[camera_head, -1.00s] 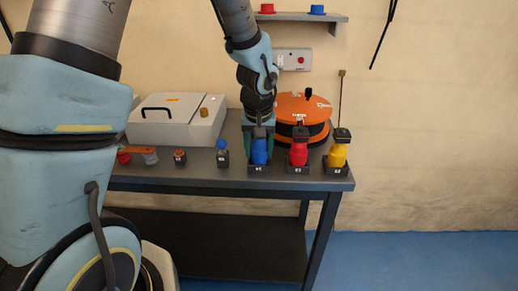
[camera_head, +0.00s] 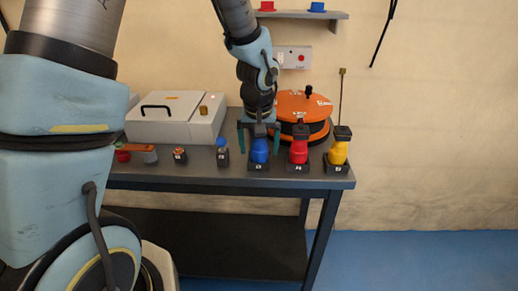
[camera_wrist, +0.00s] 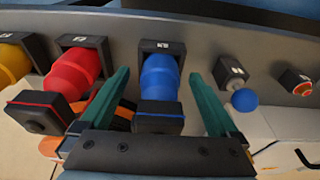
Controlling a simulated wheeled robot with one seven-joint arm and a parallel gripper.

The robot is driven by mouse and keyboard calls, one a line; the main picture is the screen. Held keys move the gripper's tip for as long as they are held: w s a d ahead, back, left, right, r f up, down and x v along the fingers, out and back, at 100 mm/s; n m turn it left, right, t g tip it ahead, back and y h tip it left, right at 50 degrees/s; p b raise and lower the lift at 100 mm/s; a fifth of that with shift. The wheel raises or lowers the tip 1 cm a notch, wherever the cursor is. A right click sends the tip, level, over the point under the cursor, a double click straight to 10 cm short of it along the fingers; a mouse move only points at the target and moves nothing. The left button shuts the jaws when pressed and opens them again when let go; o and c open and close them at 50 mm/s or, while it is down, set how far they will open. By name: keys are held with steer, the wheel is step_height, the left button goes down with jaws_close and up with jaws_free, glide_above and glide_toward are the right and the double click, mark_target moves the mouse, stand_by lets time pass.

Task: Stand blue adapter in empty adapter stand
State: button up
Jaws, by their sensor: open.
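The blue adapter (camera_head: 260,150) stands upright in a black adapter stand (camera_head: 258,167) near the front edge of the bench; it also shows in the wrist view (camera_wrist: 160,78). My gripper (camera_head: 259,150) is open, with its two green fingers on either side of the blue adapter and apart from it. In the wrist view my gripper (camera_wrist: 161,85) shows clear gaps beside the adapter. The red adapter (camera_head: 298,150) and the yellow adapter (camera_head: 338,153) stand in their own black stands to the right. No empty adapter stand can be made out.
A small stand with a blue ball-topped piece (camera_head: 222,152) is left of the adapter. An orange reel (camera_head: 303,107) stands behind the red adapter. A grey box with a handle (camera_head: 172,125) is at the left. A shelf (camera_head: 300,15) hangs on the wall.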

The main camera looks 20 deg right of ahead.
step_height(320, 180, up, 10)
steer(key=s+b, duration=0.1)
steer(key=shift+s+a, duration=0.4)
steer(key=shift+a, duration=0.05)
steer(key=shift+f, duration=0.1)
steer(key=w+a+f+n, duration=0.2)
steer(key=w+a, duration=0.1)
steer(key=a, duration=1.5)
steer(key=s+a+f+n, duration=0.1)
steer(key=s+a, duration=0.3)
steer(key=a, duration=0.7)
steer(key=shift+s+f+n+y, duration=0.15)
steer(key=shift+f+n+y, duration=0.25)
steer(key=shift+f, duration=0.25)
